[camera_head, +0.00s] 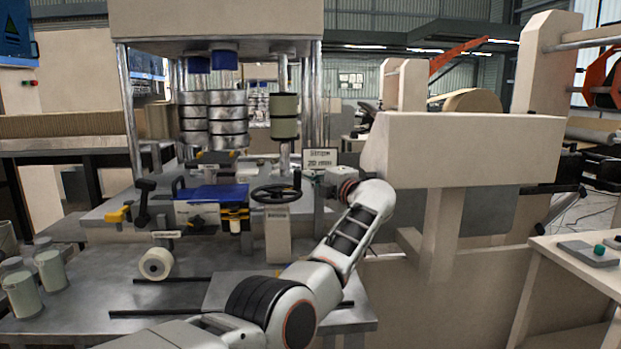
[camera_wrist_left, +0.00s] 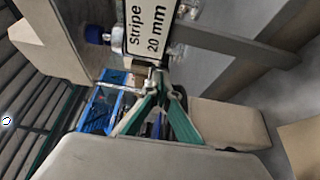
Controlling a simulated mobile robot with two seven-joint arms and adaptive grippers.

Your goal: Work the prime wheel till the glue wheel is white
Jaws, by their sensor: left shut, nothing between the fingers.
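A black handwheel (camera_head: 275,193) with an upright handle sits on a pale labelled post; its label is too small to read, and it may be the prime wheel. A cream-white roll (camera_head: 155,263) with a dark hub stands at the front left of the machine; I cannot tell whether it is the glue wheel. My left arm reaches up to the right of the handwheel, and its fingers are not clear in the head view. In the left wrist view my left gripper (camera_wrist_left: 158,80) is shut and empty, its tips close below the "Stripe 20 mm" sign (camera_wrist_left: 155,30). My right gripper is not in view.
The sign (camera_head: 320,158) stands behind the handwheel. Grey-green jars (camera_head: 50,270) stand far left. A large beige housing (camera_head: 460,150) blocks the right. A side table (camera_head: 590,262) is at far right.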

